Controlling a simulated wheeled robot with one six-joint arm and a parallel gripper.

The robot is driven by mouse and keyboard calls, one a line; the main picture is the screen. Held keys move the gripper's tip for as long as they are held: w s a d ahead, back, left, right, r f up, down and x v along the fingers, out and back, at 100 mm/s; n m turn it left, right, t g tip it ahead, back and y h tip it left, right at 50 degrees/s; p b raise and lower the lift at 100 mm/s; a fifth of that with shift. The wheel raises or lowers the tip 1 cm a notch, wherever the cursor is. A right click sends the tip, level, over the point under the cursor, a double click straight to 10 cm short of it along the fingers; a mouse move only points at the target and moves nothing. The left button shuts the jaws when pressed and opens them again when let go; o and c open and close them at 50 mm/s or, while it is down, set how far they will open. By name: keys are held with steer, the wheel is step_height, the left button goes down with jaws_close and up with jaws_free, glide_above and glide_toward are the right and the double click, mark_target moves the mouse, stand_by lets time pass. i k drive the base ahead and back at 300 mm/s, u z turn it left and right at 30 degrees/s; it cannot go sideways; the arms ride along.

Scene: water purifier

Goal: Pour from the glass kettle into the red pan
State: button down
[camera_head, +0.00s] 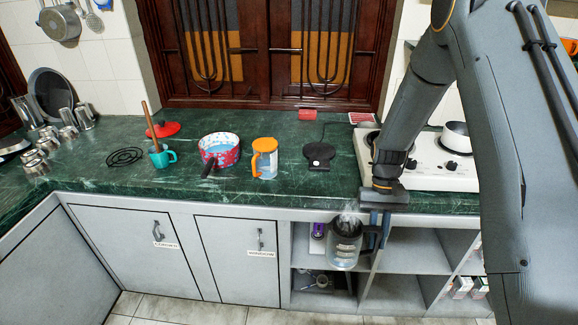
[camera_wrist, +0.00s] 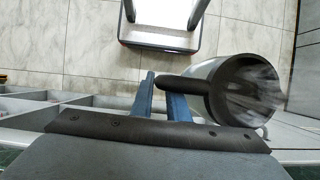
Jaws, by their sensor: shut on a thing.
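The glass kettle (camera_head: 345,252), with a dark handle and dark bands, hangs in front of the counter's front edge, before the open shelves. My gripper (camera_head: 380,232) points down and is shut on its handle, at the kettle's right. The kettle looks roughly upright. In the wrist view, my gripper (camera_wrist: 165,95) has its blue fingers at the black handle, and the kettle's dark rim (camera_wrist: 219,92) faces the camera. The red pan (camera_head: 222,156) is patterned red and white, pale blue inside, with a dark handle toward the front. It stands on the counter, well left of the kettle.
An orange-lidded jug (camera_head: 265,160) stands right beside the pan, with a black kettle base (camera_head: 320,154) farther right. A teal mortar (camera_head: 162,158) with a wooden pestle is left of the pan. A white stove (camera_head: 430,165) is behind my arm. Counter front is fairly clear.

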mark_target(216, 159)
steer(key=z, duration=2.3)
steer(key=k, duration=1.55)
steer(key=u, duration=1.85)
